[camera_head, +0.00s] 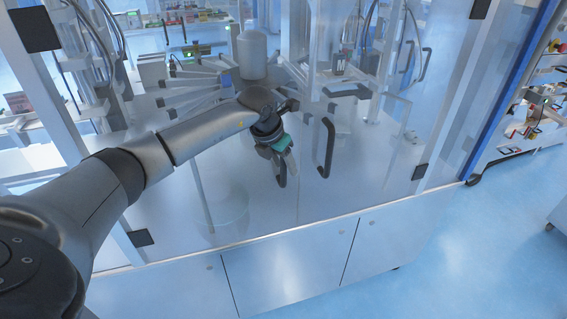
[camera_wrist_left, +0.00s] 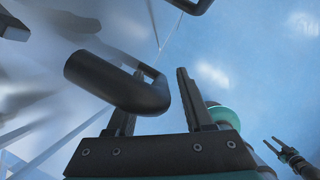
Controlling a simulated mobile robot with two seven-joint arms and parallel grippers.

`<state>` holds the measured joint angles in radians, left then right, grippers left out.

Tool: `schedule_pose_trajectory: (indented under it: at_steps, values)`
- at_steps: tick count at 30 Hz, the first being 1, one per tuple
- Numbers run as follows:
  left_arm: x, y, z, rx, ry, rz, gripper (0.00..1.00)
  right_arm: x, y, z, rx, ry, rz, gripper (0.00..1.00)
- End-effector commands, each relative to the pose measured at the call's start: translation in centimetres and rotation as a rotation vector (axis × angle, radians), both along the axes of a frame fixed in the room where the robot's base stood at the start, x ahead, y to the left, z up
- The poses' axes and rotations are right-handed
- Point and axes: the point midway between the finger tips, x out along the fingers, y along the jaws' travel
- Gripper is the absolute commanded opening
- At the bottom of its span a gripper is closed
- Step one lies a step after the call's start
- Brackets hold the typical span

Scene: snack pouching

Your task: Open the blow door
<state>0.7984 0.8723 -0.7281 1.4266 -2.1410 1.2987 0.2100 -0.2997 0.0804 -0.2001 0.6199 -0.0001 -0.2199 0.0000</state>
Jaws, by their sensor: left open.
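The blow door shows as clear panels (camera_head: 245,205) on the front of a large machine, and they look closed. Two dark handles stand side by side on them. My left gripper (camera_head: 284,169) is at the left handle (camera_head: 281,181); the right handle (camera_head: 327,150) is free. In the left wrist view my left gripper (camera_wrist_left: 160,74) is open, and the bent end of the left handle (camera_wrist_left: 120,86) reaches between its fingers, partly covering one. Contact cannot be told. A small two-pronged gripper (camera_wrist_left: 291,153) at the lower right looks like my right gripper, its opening unclear.
Grey cabinet fronts (camera_head: 290,264) run below the panels. Bare blue floor (camera_head: 455,270) lies in front and to the right. A shelf with small items (camera_head: 535,115) stands beyond the machine's blue edge. A grey cylinder (camera_head: 251,54) is inside the machine.

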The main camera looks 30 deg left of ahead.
Motion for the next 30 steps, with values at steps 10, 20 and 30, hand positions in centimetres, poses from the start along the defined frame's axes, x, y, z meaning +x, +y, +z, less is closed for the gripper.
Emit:
schedule_pose_trajectory:
  at_steps: [10, 20, 30]
  values:
    - [0.0, -0.01, -0.03, 0.0, 0.0, 0.0, 0.39, 0.04, -0.02, 0.0, 0.0, -0.001, 0.0, 0.5]
    - [0.0, 0.0, 0.0, 0.0, 0.0, 0.0, 0.01, 0.05, -0.02, 0.0, 0.0, -0.001, 0.0, 0.5]
    - [0.0, 0.01, 0.02, 0.0, 0.0, 0.0, 0.0, 0.04, -0.01, 0.0, 0.0, -0.001, 0.0, 0.5]
